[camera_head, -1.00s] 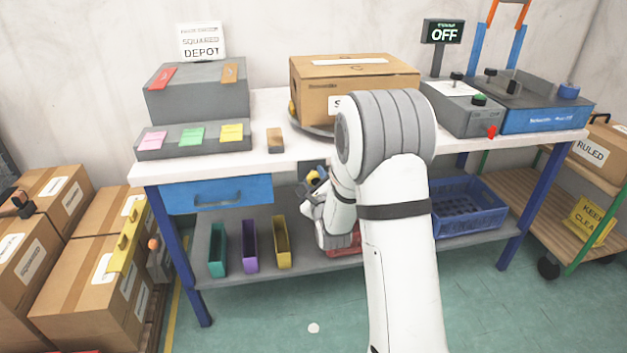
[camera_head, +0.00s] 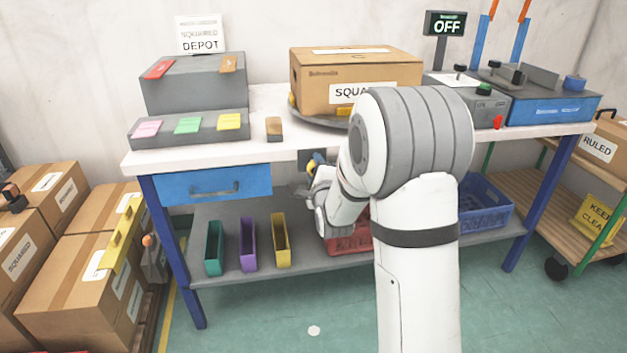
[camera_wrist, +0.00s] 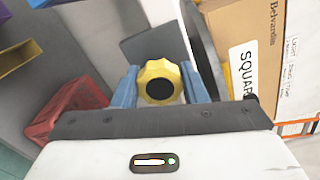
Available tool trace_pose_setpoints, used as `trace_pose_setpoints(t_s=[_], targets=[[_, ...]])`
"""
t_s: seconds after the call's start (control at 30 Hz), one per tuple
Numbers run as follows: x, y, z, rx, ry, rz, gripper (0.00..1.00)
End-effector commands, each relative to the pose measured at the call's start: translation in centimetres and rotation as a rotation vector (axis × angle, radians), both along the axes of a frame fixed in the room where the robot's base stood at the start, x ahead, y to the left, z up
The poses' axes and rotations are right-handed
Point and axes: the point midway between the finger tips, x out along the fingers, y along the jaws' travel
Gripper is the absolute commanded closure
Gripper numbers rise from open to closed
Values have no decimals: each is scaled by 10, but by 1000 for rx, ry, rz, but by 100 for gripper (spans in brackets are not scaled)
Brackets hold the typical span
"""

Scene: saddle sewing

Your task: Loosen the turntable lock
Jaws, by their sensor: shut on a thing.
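A yellow lobed knob with a black centre (camera_wrist: 160,84), which looks like the turntable lock, sits between the two blue fingers of my gripper (camera_wrist: 160,90) in the wrist view. The fingers are shut on it from both sides. In the head view the knob (camera_head: 317,160) shows small below the table's front edge, with my gripper (camera_head: 312,180) at it, partly hidden by my arm. The grey turntable (camera_head: 312,118) lies on the tabletop above, with a cardboard box (camera_head: 310,85) on it. My arm covers its right side.
The white table edge (camera_head: 220,157) and blue drawer (camera_head: 215,186) are left of my gripper. Below, a shelf holds narrow teal, purple and yellow bins (camera_head: 281,240), a red crate (camera_head: 345,240) and a blue crate (camera_head: 487,204). A sign reads OFF (camera_head: 446,26).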

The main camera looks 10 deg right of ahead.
Motion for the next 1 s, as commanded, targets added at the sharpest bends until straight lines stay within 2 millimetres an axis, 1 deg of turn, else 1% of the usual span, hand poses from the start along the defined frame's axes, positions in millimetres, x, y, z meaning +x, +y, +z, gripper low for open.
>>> trace_pose_setpoints(t_s=[0.03, 1.0], targets=[[0, 0, -6, -43, -1, 0, 84], [0, -1, -4, -960, 1, -3, 84]])
